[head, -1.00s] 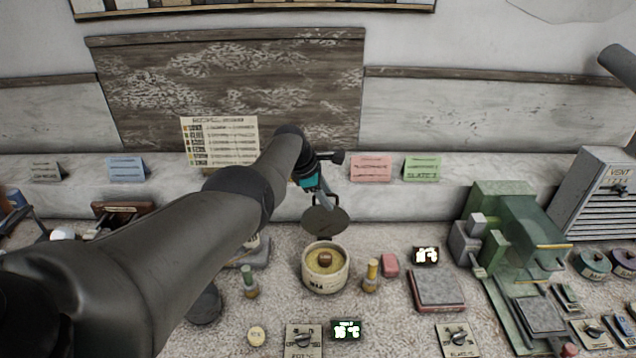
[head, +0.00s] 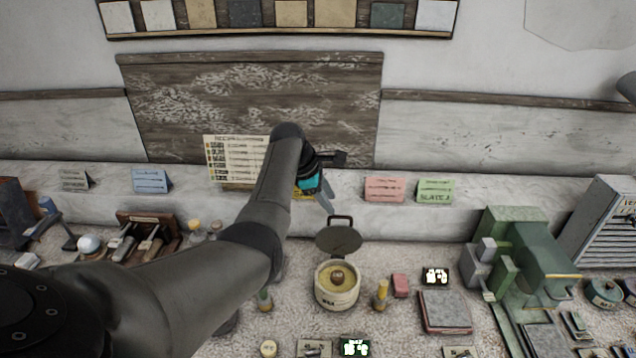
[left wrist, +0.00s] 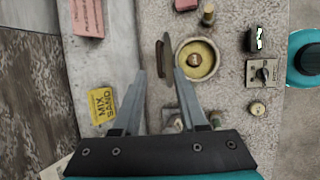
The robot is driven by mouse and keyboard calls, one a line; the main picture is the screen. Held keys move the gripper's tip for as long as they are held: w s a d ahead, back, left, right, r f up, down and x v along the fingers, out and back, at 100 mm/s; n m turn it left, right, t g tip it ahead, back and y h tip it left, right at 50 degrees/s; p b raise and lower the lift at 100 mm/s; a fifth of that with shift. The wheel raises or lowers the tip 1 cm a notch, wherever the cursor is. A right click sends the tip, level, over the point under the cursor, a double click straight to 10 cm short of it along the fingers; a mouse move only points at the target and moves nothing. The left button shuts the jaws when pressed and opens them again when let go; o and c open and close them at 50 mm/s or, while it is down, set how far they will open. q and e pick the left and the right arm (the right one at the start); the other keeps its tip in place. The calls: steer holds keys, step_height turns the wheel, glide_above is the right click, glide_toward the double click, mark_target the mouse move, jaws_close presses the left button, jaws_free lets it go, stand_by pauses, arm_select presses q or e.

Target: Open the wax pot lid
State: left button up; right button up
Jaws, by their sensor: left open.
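The wax pot (head: 338,290) is a cream round pot with yellow wax and a brown knob-like piece inside, on the speckled bench. Its dark round lid (head: 339,239) stands up on the pot's far side, with a handle at its top. In the left wrist view the pot (left wrist: 196,60) lies beyond the right finger and the lid (left wrist: 165,60) shows edge-on between the fingertips' directions. My left gripper (head: 328,205) is open and empty, above and behind the lid in the head view. Its two fingers (left wrist: 158,75) are spread apart. My right gripper is not in view.
A green machine (head: 520,255) stands farther right. Pink (head: 385,189) and green (head: 436,191) cards stand on the back ledge. My left arm covers the bench left of the pot.

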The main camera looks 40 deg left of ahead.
arm_select(q)
steer(key=v, duration=0.6)
steer(key=shift+f, duration=0.1)
stand_by(0.5)
